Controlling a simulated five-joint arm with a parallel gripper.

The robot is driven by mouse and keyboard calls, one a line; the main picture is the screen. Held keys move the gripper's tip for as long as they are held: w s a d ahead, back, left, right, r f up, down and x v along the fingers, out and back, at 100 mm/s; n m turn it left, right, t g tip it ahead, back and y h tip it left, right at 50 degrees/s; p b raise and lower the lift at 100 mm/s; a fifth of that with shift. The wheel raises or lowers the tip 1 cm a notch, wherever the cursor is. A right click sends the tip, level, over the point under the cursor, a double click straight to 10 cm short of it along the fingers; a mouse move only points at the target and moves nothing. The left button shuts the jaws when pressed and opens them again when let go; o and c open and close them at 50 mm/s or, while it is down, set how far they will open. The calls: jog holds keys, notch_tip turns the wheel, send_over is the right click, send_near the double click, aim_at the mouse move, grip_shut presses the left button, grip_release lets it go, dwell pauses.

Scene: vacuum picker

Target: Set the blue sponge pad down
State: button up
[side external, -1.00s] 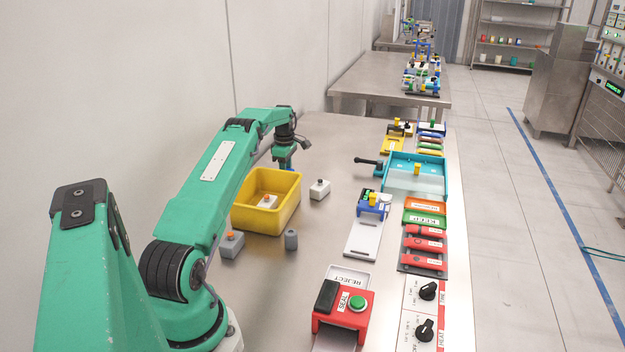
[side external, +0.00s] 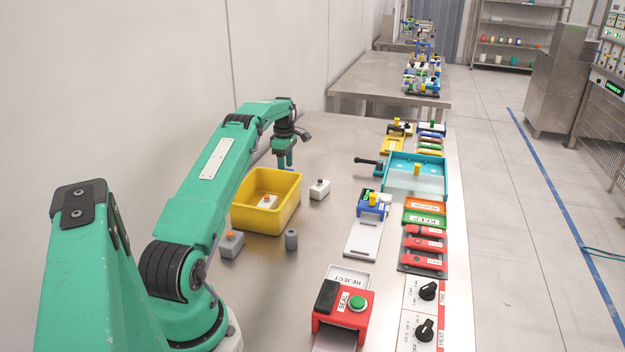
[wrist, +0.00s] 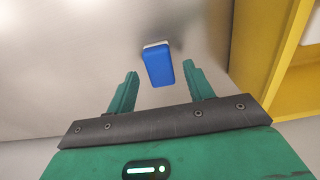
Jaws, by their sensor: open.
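The blue sponge pad (wrist: 159,69) shows in the wrist view as a blue block with a pale edge at its far end. It appears to rest on the steel table and casts a small shadow. My gripper (wrist: 160,72) is open, with one finger on each side of the pad and a visible gap on both sides. In the side view my gripper (side external: 285,163) is just behind the yellow bin, pointing down. I cannot make out the pad there.
The yellow bin (side external: 249,219) stands close to my gripper, with a white block inside; its wall (wrist: 255,45) is at the right in the wrist view. A white block (side external: 320,189) sits right of the bin. Bare table (side external: 325,140) lies beyond, and a plain wall runs along the left.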

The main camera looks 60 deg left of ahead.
notch_tip(320, 180, up, 9)
jog(key=shift+r, duration=0.2)
dwell(0.3)
dwell(0.5)
